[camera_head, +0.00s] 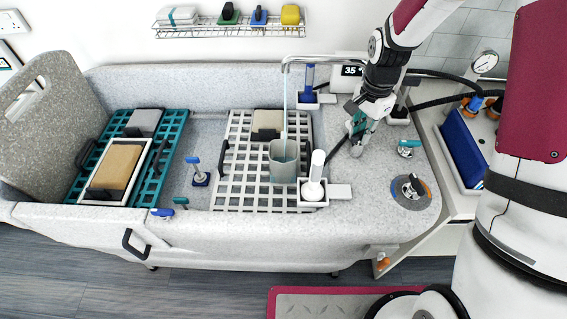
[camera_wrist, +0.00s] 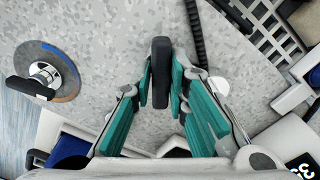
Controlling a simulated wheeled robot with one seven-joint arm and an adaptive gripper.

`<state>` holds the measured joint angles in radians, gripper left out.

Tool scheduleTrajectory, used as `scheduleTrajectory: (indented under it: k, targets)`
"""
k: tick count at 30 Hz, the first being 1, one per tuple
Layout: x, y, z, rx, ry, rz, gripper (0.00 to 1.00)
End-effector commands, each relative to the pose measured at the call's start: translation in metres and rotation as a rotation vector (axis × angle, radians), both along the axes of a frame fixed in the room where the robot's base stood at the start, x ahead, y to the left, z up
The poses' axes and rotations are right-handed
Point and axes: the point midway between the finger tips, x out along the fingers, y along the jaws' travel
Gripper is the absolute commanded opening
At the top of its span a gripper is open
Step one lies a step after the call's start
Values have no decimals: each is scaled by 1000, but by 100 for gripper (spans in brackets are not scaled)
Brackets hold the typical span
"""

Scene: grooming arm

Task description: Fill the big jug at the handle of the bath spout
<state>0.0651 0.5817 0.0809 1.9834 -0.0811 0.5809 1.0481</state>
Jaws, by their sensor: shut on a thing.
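The big jug (camera_head: 283,170), a grey see-through container, stands upright on the white grid rack (camera_head: 238,190) in the bath. The bath spout (camera_head: 318,58) is a grey pipe arching over the bath. A thin pale stream (camera_head: 285,105) runs down from its end to the jug's mouth. The water level inside is hard to read. My gripper (camera_head: 357,130) is over the bath's right deck, apart from the jug. In the wrist view my gripper (camera_wrist: 162,85) is shut on a black handle (camera_wrist: 160,65) between its teal fingers. The handle's base is hidden.
A white bottle-shaped thing (camera_head: 315,178) stands in a small holder just right of the jug. A display (camera_head: 352,71) reads 35. A dial disc (camera_head: 410,188) and a teal-handled tap (camera_head: 408,148) sit on the right deck. A black hose (camera_wrist: 195,35) runs beside my gripper.

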Motion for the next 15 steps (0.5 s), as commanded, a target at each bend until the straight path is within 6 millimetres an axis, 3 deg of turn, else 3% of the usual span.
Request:
scheduleTrajectory:
  k: [11, 15]
  targets:
    - [5, 1, 3, 1, -15, -5, 0]
    - [5, 2, 3, 0, -16, -146, 0]
